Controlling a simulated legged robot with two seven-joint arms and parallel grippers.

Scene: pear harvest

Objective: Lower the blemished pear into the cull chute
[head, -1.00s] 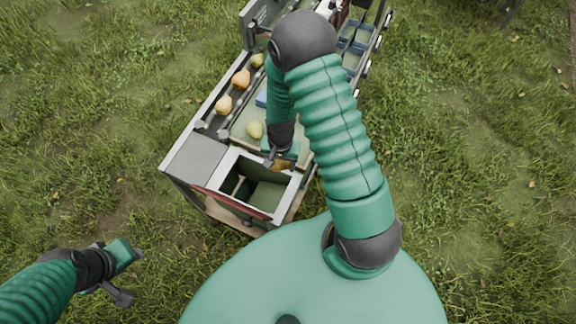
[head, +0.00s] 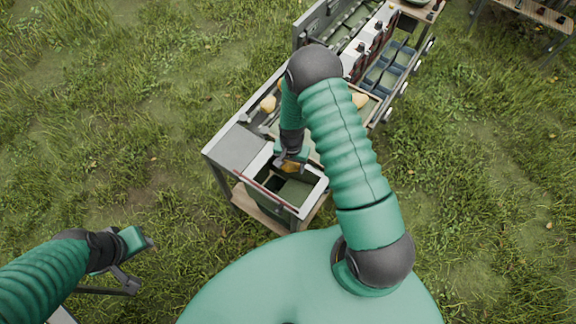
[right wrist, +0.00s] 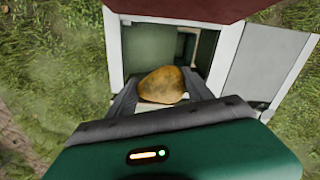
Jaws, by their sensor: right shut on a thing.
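The blemished pear (right wrist: 162,85), yellow-brown with dark speckles, is between the two dark fingers of my right gripper (right wrist: 164,94), which is shut on it. In the head view the pear (head: 291,167) shows just below my right gripper (head: 290,161), at the far side of the cull chute's opening. The cull chute (head: 312,203) is a square, pale-rimmed box with a dark green inside. In the wrist view its rim (right wrist: 115,50) surrounds the opening behind the pear, and a pale strip shows below the pear. My left gripper (head: 143,265) is open and empty over grass.
A grey flat panel (head: 238,148) adjoins the chute on the left. A red bar (head: 268,193) runs along its near-left edge. Beyond it, more pears (head: 268,104) lie on the sorting stand, with blue bins (head: 390,68) further back. Grass lies open on both sides.

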